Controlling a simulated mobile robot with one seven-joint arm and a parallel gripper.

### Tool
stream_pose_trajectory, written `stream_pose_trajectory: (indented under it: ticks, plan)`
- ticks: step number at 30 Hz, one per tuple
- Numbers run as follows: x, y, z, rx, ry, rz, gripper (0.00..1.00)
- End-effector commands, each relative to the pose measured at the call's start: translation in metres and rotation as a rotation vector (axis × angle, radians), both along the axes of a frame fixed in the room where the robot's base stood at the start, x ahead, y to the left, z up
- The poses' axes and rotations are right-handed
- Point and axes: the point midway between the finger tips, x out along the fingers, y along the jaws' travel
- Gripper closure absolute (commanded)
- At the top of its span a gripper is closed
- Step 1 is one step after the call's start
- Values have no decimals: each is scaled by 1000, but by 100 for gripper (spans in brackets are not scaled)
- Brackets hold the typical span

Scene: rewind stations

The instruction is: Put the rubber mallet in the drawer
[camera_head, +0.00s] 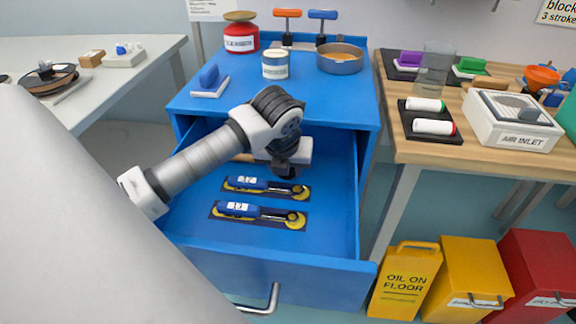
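The blue drawer (335,235) is pulled open at the front of the blue cabinet. My arm reaches over it, and my gripper (286,172) points down at the back of the drawer. A tan wooden handle (243,157), seemingly the rubber mallet's, lies level at the back of the drawer, just left of my gripper. The mallet's head is hidden or merges with the dark parts of my gripper. I cannot tell whether the fingers are open or shut, or whether they touch it.
Two blue-handled tools with yellow wheels (265,187) (260,215) lie on dark mats in the drawer. A red jar (241,38), a white-and-blue can (275,65), a round pan (340,60) and a blue-topped block (210,82) stand on the cabinet (300,105). A wooden bench (400,150) stands right.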

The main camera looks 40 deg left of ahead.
Motion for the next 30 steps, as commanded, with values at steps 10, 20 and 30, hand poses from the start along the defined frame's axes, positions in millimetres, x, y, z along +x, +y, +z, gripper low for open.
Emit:
stream_pose_trajectory:
  ticks: [10,20,30]
  plan:
    - [0,0,-3,1,0,0,98]
    - [-1,0,-11,-1,5,0,98]
    - [-2,-2,-15,-6,13,-3,40]
